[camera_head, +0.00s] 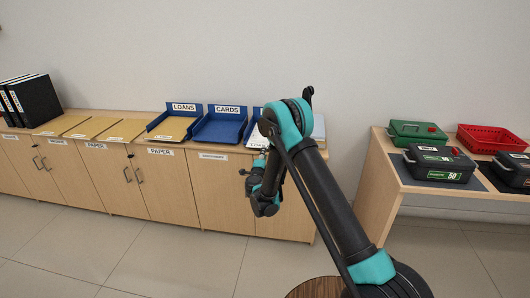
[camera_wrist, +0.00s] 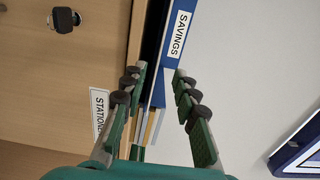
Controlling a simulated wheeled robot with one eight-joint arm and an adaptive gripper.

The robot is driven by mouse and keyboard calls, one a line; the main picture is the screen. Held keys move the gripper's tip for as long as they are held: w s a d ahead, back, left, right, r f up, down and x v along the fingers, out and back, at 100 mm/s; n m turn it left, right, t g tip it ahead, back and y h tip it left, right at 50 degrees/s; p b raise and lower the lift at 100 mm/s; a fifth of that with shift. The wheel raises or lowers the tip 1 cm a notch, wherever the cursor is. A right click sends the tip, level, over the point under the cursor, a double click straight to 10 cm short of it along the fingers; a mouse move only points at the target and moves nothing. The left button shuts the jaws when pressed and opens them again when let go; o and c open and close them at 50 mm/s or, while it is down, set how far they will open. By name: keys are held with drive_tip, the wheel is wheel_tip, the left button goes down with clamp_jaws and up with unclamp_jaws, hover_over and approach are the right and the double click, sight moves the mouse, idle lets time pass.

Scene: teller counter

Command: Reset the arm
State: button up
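My gripper (camera_wrist: 158,88) shows in the wrist view with its two green, black-padded fingers spread apart. I see nothing clamped between them. Behind the gap are the edge of a blue tray with a SAVINGS label (camera_wrist: 179,33) and the wooden cabinet front. In the head view my arm (camera_head: 325,200) rises from the lower right, bends at a teal elbow and folds down in front of the wooden cabinets. Its wrist end is low, near the cabinet front. The fingers cannot be made out clearly there.
Blue trays labelled LOANS (camera_head: 172,124) and CARDS (camera_head: 219,127) stand on the cabinet top, with yellow folders (camera_head: 92,128) and black binders (camera_head: 36,100) to the left. The right-hand table holds a green box (camera_head: 417,134), a red basket (camera_head: 490,138) and dark cash boxes (camera_head: 438,164).

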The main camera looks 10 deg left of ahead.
drive_tip(key=s+d+r+n+g+y, duration=0.2)
drive_tip(key=s+d+r+n+y, duration=0.25)
drive_tip(key=r+n, duration=0.4)
drive_tip(key=s+d+r+n+g+y, duration=0.1)
drive_tip(key=s+d+r+n+y, duration=0.3)
drive_tip(key=r, duration=0.7)
drive_tip(key=s+d+f+n+g+h, duration=0.2)
drive_tip(key=s+d+f, duration=0.3)
drive_tip(key=s+d, duration=0.3)
drive_tip(key=s+d+f+n+g+h, duration=0.2)
drive_tip(key=s+d, duration=0.6)
drive_tip(key=s, duration=0.9)
drive_tip(key=s+d+f+n+g+h, duration=0.2)
drive_tip(key=s+d+f+g+h, duration=0.2)
drive_tip(key=s, duration=0.9)
drive_tip(key=d+f+g, duration=0.2)
drive_tip(key=d+f, duration=0.1)
drive_tip(key=d, duration=0.1)
drive_tip(key=shift+s+d+f+g, duration=0.15)
drive_tip(key=shift+d+f+g, duration=0.15)
drive_tip(key=shift+f+g, duration=0.1)
